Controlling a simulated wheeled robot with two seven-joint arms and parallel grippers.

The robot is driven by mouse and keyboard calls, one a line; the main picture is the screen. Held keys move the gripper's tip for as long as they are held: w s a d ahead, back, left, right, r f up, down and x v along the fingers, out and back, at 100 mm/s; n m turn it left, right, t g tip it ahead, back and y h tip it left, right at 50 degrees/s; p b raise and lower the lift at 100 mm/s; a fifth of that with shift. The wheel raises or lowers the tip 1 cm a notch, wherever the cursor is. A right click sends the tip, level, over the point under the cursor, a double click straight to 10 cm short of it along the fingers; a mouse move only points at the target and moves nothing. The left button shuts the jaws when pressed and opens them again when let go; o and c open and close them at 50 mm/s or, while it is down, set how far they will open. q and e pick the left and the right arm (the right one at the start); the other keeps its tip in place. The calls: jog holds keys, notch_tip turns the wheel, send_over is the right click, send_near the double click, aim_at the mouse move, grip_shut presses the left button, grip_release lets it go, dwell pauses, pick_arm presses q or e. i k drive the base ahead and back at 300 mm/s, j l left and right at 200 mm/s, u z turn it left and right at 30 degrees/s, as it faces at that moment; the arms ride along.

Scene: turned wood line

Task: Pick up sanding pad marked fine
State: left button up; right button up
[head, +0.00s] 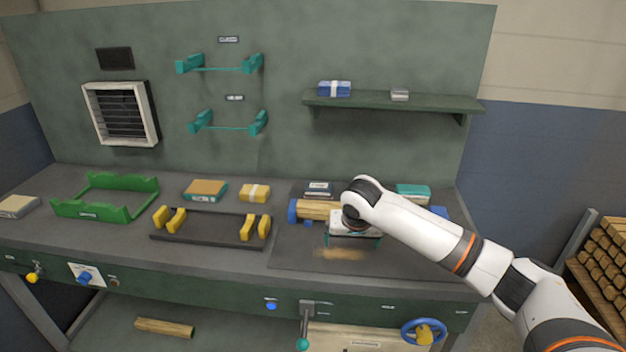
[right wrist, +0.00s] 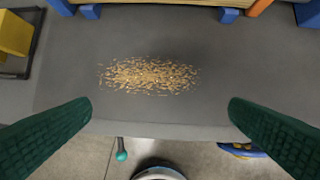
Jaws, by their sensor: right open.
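My right gripper (head: 354,240) hangs over the dark mat on the bench, in front of a wooden cylinder (head: 316,209) held in blue supports. In the right wrist view its green fingers are wide apart, with nothing between them (right wrist: 160,108). Several pad-like blocks lie at the back of the bench: an orange-topped teal one (head: 205,189), a tan one with a pale band (head: 255,193), a dark one with a white label (head: 318,188) and a teal one (head: 413,191). I cannot read which is marked fine. My left gripper is not in view.
Wood shavings (right wrist: 150,76) lie on the mat under the right gripper. A black rack with yellow holders (head: 208,227) and a green cradle (head: 105,196) stand to the left. A shelf (head: 440,102) carries a blue banded block (head: 334,88) and a small grey block (head: 400,95).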

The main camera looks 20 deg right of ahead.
aim_at(318, 190)
jog(key=i+l, duration=0.1)
jog(key=i, duration=0.45)
jog(key=i+l, duration=0.15)
jog(key=i, duration=0.4)
